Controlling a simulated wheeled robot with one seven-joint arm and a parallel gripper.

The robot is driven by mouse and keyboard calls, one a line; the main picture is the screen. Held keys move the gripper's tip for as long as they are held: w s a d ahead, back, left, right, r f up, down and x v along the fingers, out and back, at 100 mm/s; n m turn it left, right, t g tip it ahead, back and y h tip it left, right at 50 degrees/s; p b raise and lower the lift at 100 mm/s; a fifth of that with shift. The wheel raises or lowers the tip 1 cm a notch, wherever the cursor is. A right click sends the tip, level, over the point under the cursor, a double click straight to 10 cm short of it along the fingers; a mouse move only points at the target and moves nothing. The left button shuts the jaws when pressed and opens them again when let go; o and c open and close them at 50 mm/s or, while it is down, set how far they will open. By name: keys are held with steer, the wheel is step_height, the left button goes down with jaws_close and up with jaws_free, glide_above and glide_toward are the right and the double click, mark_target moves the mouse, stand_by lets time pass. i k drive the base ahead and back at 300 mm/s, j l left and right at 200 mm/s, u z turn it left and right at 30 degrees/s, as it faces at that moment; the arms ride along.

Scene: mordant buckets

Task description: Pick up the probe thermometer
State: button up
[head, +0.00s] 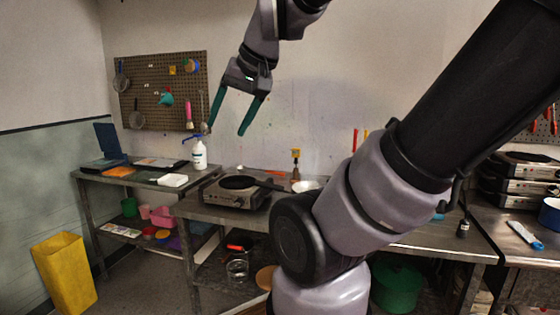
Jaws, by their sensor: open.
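A long white and blue object (524,235), which looks like the probe thermometer, lies on the right-hand metal counter (500,224) at the right of the head view. It is small in the picture, so I cannot be sure of its details. My gripper (227,130) is in the upper middle of the view, with its two green fingers apart and pointing down. Nothing is between them. It is well to the left of the white and blue object and far from it.
A hot plate with a black pan (238,183) stands on the middle bench. A white spray bottle (199,154) stands on the left bench. A small dark bottle (463,228) and a blue pot (550,213) flank the white and blue object. Stacked hot plates (525,185) stand behind it.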

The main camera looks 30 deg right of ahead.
mark_target(296, 152)
steer(key=z, duration=1.1)
